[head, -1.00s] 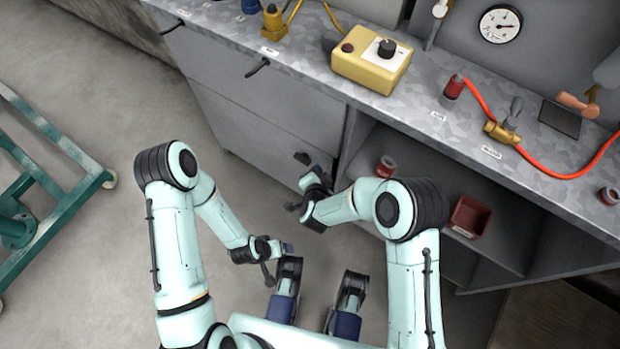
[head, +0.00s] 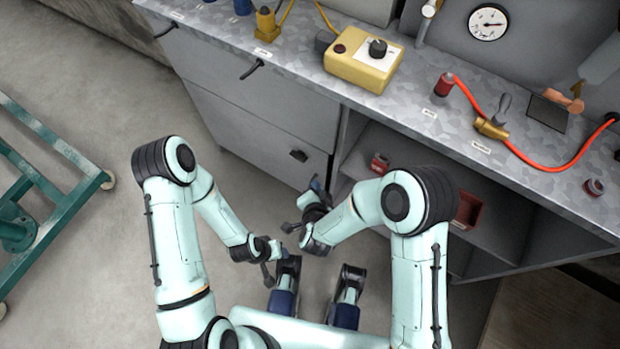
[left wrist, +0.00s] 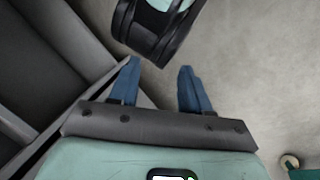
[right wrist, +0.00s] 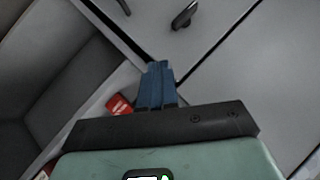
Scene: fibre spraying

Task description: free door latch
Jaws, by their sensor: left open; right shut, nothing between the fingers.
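A small black latch (head: 299,156) sits on the grey lower cabinet door (head: 250,130), near that door's right edge. A black fitting on the grey panels, which looks like this latch, shows at the top of the right wrist view (right wrist: 185,15). My right gripper (head: 316,185) is below and right of the latch in the head view. Its blue fingers are shut with nothing between them, and they show together in the right wrist view (right wrist: 157,68). I see a gap between fingers and latch there. My left gripper (head: 284,246) is open and empty, over the floor, its fingers apart in the left wrist view (left wrist: 158,75).
Open shelves right of the door hold a red can (head: 379,164) and a red bin (head: 467,210). The worktop (head: 400,110) carries a yellow box (head: 364,62) and a red hose (head: 540,160). A green frame (head: 60,190) stands left; the floor between is clear.

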